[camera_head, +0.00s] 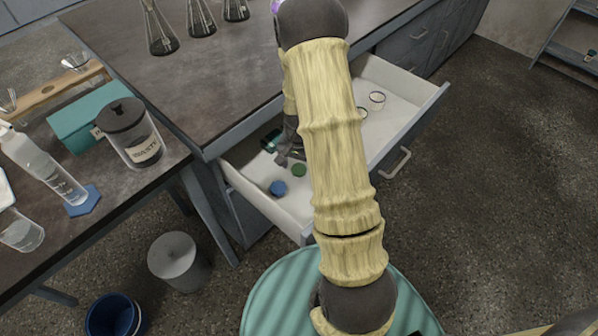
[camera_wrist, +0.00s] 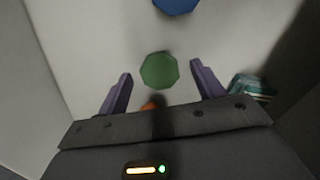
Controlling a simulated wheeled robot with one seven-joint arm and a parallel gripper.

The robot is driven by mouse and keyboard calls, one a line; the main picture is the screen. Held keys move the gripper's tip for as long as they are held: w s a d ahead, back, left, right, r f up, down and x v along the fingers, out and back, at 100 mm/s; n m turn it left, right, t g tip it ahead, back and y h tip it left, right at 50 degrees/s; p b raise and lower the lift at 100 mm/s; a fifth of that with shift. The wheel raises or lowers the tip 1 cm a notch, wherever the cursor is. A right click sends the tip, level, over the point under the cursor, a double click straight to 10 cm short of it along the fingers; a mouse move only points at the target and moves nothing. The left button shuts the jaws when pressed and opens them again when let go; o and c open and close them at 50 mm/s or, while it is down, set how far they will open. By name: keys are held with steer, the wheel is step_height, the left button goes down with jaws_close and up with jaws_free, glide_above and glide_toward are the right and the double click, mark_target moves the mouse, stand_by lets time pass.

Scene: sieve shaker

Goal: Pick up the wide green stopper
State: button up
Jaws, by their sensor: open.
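The wide green stopper (camera_head: 299,170) lies on the white floor of the open drawer. In the wrist view the green stopper (camera_wrist: 159,70) looks many-sided and appears between and slightly beyond my fingertips. My gripper (camera_head: 287,158) is down in the drawer beside the stopper, partly hidden by my arm in the head view. In the wrist view my gripper (camera_wrist: 162,74) has its two purple fingers spread apart with nothing held between them. I cannot tell the exact height of the fingers above the drawer floor.
A blue stopper (camera_head: 278,187) lies near the green one; it shows at the wrist view's top edge (camera_wrist: 177,4). A teal item (camera_wrist: 250,88) lies right of my gripper. A small orange thing (camera_wrist: 150,106) is partly hidden. The drawer walls (camera_head: 268,208) stand close around.

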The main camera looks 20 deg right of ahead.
steer(key=shift+f, duration=0.7)
steer(key=c, duration=1)
